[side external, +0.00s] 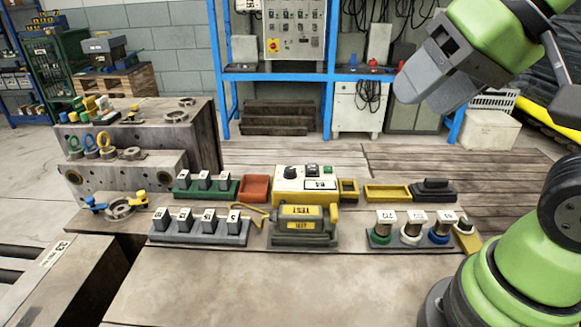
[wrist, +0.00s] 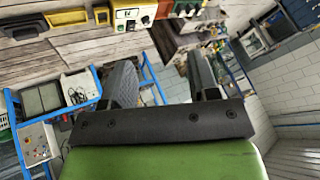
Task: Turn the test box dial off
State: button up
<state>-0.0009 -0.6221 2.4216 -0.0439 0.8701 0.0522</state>
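The test box (side external: 319,190) is a cream and yellow box on the bench, in the middle of the side external view. Its black dial (side external: 291,172) sits at the left of its top, with a green part and a white label to the right. Which way the dial points is too small to tell. In the wrist view the test box (wrist: 134,13) shows at the top edge, partly cut off. My gripper (wrist: 160,62) is open and empty, its two dark fingers wide apart. In the side external view my gripper (side external: 425,88) is high at the upper right, well away from the box.
A red tray (side external: 254,188) stands left of the box, and yellow trays (side external: 388,193) and a black block (side external: 433,190) stand right. A grey TEST unit (side external: 303,238) stands close in front. Labelled blocks (side external: 200,233) and colored-ring pieces (side external: 411,235) flank it. The bench front is clear.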

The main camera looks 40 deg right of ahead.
jog(key=w+d+f+g+h, duration=0.1)
jog(key=w+d+h, duration=0.1)
jog(key=w, duration=0.7)
jog(key=g+h, duration=0.2)
send_over(290, 169)
jog(key=s+a, duration=0.2)
jog(key=s, duration=0.2)
notch_tip(290, 169, down, 16)
jog(key=shift+m, duration=0.3)
jog(key=x, duration=0.9)
jog(key=shift+w+f, duration=0.25)
jog(key=shift+f, duration=0.05)
jog(key=c, duration=0.9)
jog(key=shift+y, duration=0.3)
